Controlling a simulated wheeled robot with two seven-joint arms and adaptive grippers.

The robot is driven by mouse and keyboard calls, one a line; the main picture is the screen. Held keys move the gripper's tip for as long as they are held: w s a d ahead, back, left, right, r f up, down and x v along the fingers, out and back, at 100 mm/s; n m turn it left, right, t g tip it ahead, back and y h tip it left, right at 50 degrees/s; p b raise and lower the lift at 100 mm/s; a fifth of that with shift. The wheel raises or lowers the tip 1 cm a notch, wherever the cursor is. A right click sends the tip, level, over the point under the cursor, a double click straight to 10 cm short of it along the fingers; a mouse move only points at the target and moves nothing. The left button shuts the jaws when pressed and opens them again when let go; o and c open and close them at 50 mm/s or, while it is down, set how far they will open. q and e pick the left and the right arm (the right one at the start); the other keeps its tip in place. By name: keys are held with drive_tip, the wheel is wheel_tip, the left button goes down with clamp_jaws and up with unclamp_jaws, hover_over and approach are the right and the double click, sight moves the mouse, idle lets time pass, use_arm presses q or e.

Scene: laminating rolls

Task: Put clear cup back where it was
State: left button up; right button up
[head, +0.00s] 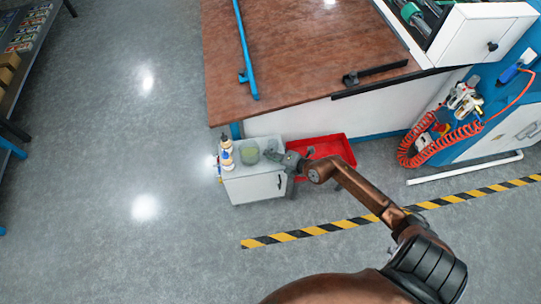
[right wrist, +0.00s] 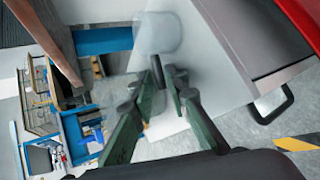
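The clear cup (head: 249,153) stands on top of a small white cabinet (head: 256,189), to the right of two bottles. It also shows in the right wrist view (right wrist: 160,33) as a faint, see-through cylinder just past the fingertips. My right gripper (head: 272,153) is at the cup's right side, over the cabinet top. I cannot tell whether a fingertip touches the cup. My left gripper is in neither view.
Two bottles (head: 226,151) stand close by the cup's left side. A red tray (head: 337,148) lies right of the cabinet. A large brown-topped table (head: 300,55) rises behind. A red coiled hose (head: 408,148) hangs further right. The floor at left is clear.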

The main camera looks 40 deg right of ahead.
drive_tip(key=shift+o, duration=1.1)
drive_tip(key=shift+f, duration=0.1)
drive_tip(key=shift+s, duration=0.1)
drive_tip(key=shift+s, duration=0.2)
drive_tip(key=v, duration=1.1)
drive_tip(key=shift+r, duration=0.3)
drive_tip(key=shift+s, duration=0.1)
